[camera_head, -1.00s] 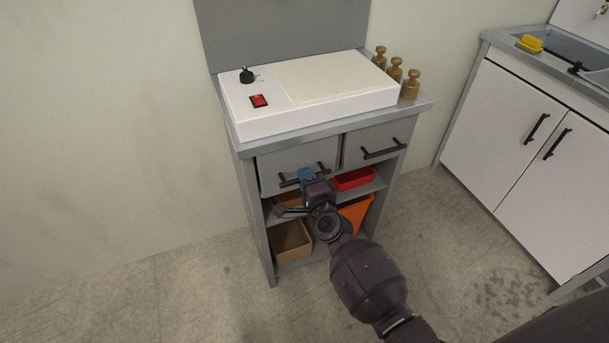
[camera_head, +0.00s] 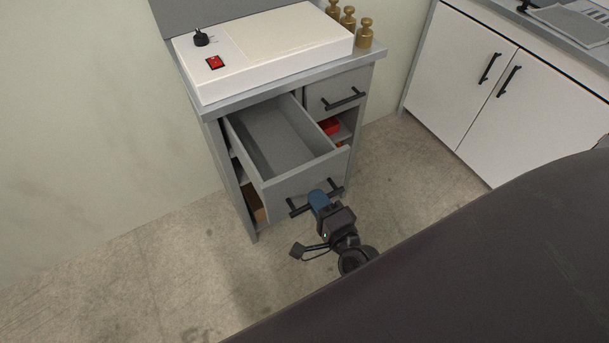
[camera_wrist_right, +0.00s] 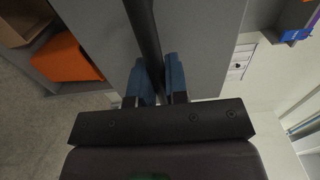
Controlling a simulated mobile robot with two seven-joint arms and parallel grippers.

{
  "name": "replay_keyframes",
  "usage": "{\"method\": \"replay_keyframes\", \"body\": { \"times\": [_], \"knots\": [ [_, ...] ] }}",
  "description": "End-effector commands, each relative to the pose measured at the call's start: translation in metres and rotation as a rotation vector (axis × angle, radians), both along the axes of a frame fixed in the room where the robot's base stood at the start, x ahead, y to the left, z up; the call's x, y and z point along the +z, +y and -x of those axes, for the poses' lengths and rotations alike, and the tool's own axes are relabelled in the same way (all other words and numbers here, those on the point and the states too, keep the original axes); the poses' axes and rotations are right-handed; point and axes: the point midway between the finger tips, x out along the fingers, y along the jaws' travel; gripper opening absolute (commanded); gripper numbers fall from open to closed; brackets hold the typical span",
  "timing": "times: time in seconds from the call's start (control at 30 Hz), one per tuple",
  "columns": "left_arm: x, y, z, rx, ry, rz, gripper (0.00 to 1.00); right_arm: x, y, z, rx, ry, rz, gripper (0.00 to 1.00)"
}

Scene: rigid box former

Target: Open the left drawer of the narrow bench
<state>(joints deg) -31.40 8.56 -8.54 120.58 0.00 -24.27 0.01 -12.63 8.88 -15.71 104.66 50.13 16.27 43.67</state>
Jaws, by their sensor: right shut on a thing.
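The narrow bench (camera_head: 218,112) is grey and stands against the wall in the head view. Its left drawer (camera_head: 272,183) is pulled well out, and its grey inside looks empty. My right gripper (camera_head: 319,199) is at the drawer's black bar handle (camera_head: 298,210). In the right wrist view, the blue fingers of my right gripper (camera_wrist_right: 157,82) are shut on the dark handle (camera_wrist_right: 144,32), one finger on each side. The right drawer (camera_head: 335,92) is closed. My left gripper is not in view.
A white box with a red switch (camera_head: 214,62) and several brass weights (camera_head: 348,18) stand on the bench top. A red bin (camera_head: 330,126) sits on a shelf below. White cabinets (camera_head: 455,85) stand at the right. The floor (camera_head: 160,275) left of the drawer is clear.

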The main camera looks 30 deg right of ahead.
Motion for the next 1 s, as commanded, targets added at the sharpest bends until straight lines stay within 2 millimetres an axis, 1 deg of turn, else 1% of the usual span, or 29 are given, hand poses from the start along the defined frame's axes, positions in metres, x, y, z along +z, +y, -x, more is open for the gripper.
{"method": "replay_keyframes", "body": {
  "times": [0.03, 0.1, 0.2, 0.3, 0.7, 0.73, 0.87, 1.0],
  "knots": [
    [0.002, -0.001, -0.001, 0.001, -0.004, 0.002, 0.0, 0.0, 0.0, 0.008, 0.001, 0.001, 0.001, 0.0],
    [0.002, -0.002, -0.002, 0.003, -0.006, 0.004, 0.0, 0.001, -0.001, 0.017, 0.001, 0.0, 0.0, 0.0],
    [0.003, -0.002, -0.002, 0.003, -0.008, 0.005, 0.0, 0.0, -0.001, 0.025, 0.001, 0.0, 0.0, 0.0],
    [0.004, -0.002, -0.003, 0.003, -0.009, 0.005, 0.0, 0.0, -0.001, 0.03, 0.001, 0.0, 0.0, 0.0],
    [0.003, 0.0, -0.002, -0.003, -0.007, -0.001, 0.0, 0.0, -0.001, 0.032, 0.0, 0.0, 0.0, 0.0],
    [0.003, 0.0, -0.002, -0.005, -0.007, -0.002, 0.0, 0.0, -0.001, 0.032, 0.0, 0.0, 0.0, 0.17],
    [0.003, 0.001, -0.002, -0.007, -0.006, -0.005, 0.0, 0.0, -0.001, 0.032, 0.0, 0.0, 0.0, 0.37],
    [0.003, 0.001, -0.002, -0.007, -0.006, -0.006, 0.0, 0.0, -0.001, 0.032, 0.0, 0.0, 0.0, 0.38]
  ]
}}
